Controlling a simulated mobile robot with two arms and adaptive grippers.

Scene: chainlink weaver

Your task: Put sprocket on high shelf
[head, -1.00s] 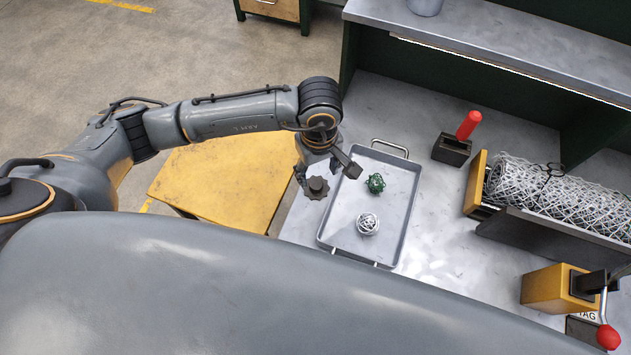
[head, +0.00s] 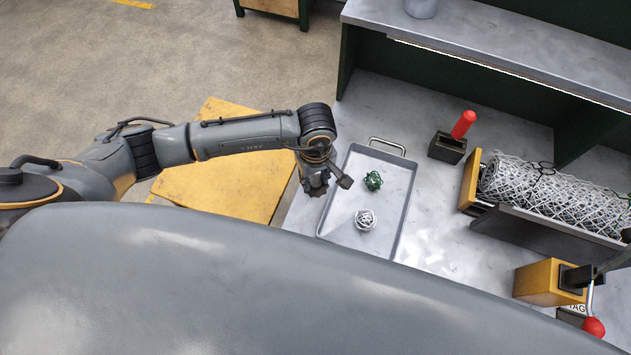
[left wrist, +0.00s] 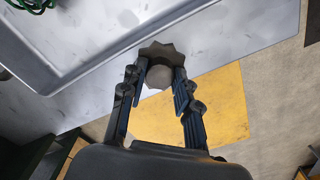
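The dark grey toothed sprocket (left wrist: 160,52) shows in the left wrist view, with its round hub turned toward the camera. The two fingers of my left gripper (left wrist: 159,80) stand on either side of the hub, tips very close to it. Whether they press on it is not clear. In the head view my left gripper (head: 325,186) points down at the bench's left edge, beside the tray, and largely covers the sprocket. The high shelf (head: 530,50) is the grey surface above the bench at the upper right. My right gripper is not in view.
A grey metal tray (head: 383,235) holds a green woven ball (head: 373,181) and a white one (head: 365,220). A red-handled tool (head: 464,124) stands in a dark block. A mesh roll (head: 560,195) lies at right. A pot (head: 422,8) stands on the shelf.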

